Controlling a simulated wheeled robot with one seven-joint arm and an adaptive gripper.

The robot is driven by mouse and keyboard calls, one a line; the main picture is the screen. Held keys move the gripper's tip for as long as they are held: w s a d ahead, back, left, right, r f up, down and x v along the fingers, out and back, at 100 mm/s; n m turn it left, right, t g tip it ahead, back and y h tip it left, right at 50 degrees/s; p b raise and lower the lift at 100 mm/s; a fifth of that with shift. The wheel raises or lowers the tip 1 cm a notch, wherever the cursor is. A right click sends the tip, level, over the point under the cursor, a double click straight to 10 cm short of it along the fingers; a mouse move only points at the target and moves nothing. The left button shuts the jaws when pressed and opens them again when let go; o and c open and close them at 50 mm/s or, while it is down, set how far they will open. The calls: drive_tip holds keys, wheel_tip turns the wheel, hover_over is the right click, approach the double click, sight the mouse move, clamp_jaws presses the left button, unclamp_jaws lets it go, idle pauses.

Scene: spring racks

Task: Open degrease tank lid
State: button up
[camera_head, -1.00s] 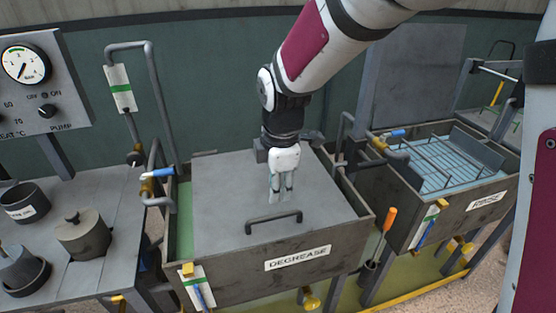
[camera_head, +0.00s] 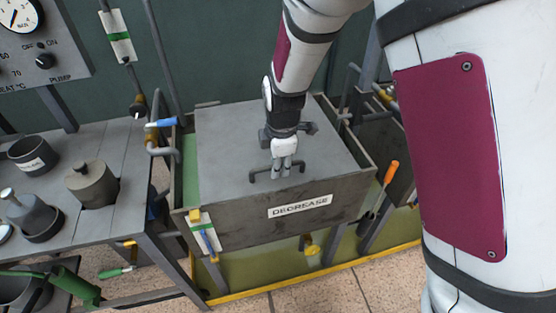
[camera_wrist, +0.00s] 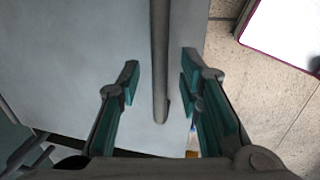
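The degrease tank (camera_head: 245,236) carries a "DEGREASE" label on its front wall. Its flat grey lid (camera_head: 230,135) lies over the tank, with a strip of green showing along the left side. A dark bar handle (camera_head: 262,177) stands near the lid's front edge. My gripper (camera_head: 281,170) is at this handle, pointing down. In the wrist view, the handle (camera_wrist: 159,65) runs between the two open fingers (camera_wrist: 160,85), with a gap on both sides. Whether the fingertips reach below the bar is unclear.
A bench (camera_head: 130,150) with pots, including a lidded one (camera_head: 92,184), stands at left. A pipe with a blue-handled valve (camera_head: 162,124) is at the tank's left corner. An orange-handled tool (camera_head: 391,172) stands at right. My arm hides much of the right side.

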drive_tip(key=shift+c, duration=0.3)
clamp_jaws()
drive_tip(key=shift+r, duration=0.1)
